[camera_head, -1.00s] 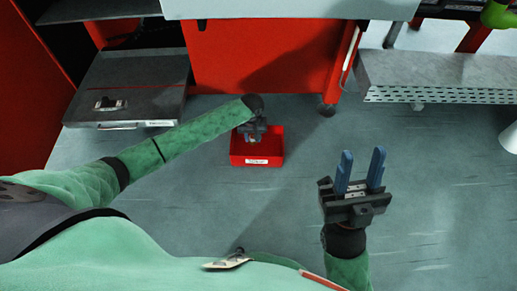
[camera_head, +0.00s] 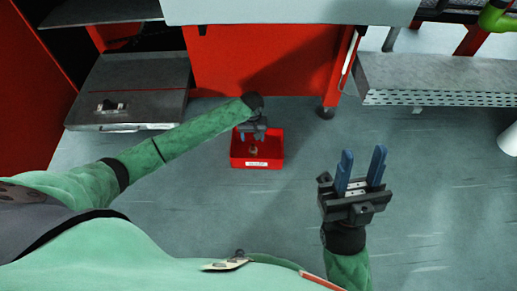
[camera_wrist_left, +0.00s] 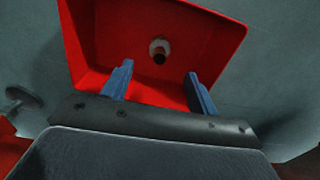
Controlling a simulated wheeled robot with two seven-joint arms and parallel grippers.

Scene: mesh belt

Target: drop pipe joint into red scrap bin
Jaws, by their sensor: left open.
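The red scrap bin (camera_head: 262,163) stands on the floor in front of the red cabinet, with a white label on its near side. The pipe joint (camera_head: 253,149) is a small pale piece inside the bin. In the left wrist view the pipe joint (camera_wrist_left: 159,50) shows its dark round opening, inside the red bin (camera_wrist_left: 222,50), apart from the fingers. My left gripper (camera_wrist_left: 158,82) is open and empty, its blue fingers at the bin. In the head view the left gripper (camera_head: 253,136) is above the bin. My right gripper (camera_head: 360,168) is open and empty, to the right of the bin.
A red cabinet (camera_head: 260,65) stands behind the bin on casters. A grey case (camera_head: 130,95) lies on a shelf at the left. A grey perforated bench (camera_head: 440,75) is at the right. The floor (camera_head: 440,180) around the bin is clear.

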